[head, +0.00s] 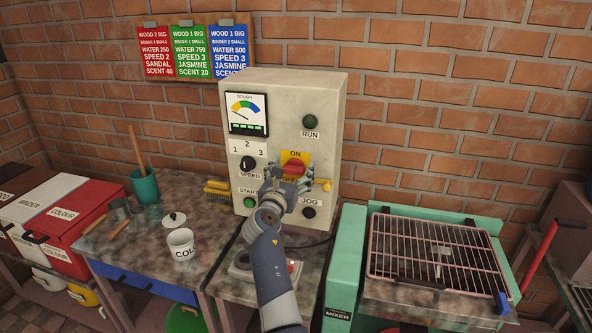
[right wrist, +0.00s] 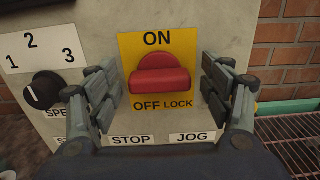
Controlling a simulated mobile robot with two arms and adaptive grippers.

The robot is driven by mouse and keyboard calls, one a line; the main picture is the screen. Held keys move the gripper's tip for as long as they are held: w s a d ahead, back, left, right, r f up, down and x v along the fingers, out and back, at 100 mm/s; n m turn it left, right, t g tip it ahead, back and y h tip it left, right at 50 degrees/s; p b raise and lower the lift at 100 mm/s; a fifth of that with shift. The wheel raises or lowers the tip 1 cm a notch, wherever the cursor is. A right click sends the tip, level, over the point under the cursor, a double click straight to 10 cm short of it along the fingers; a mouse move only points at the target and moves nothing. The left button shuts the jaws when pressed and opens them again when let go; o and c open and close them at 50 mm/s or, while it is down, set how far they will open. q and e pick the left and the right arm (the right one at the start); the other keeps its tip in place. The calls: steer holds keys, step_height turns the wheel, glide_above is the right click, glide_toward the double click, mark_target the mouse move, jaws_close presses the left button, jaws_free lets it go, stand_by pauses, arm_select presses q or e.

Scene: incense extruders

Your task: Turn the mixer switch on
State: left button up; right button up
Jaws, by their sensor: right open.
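The mixer switch is a red knob (head: 293,168) on a yellow plate marked ON above and OFF LOCK below, on the front of the cream control box (head: 325,110). In the right wrist view the red switch (right wrist: 160,82) sits between my right gripper's fingers, with a gap on both sides. My right gripper (head: 288,182) is open in front of the switch and hides part of the plate in the head view. In the right wrist view the fingers (right wrist: 163,95) stand left and right of the plate. My left gripper is not in view.
The speed dial (head: 247,163), green START button (head: 249,202) and JOG button (head: 309,212) are close around my gripper. A green machine with a wire grate (head: 435,250) stands to the right. A white cup (head: 182,244) is on the left counter.

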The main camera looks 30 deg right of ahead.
steer(key=shift+a+r, duration=0.1)
steer(key=shift+a, duration=0.05)
steer(key=shift+s, duration=0.1)
steer(key=c, duration=1.1)
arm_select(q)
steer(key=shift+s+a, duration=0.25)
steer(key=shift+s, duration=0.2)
arm_select(e)
steer(key=shift+o, duration=0.2)
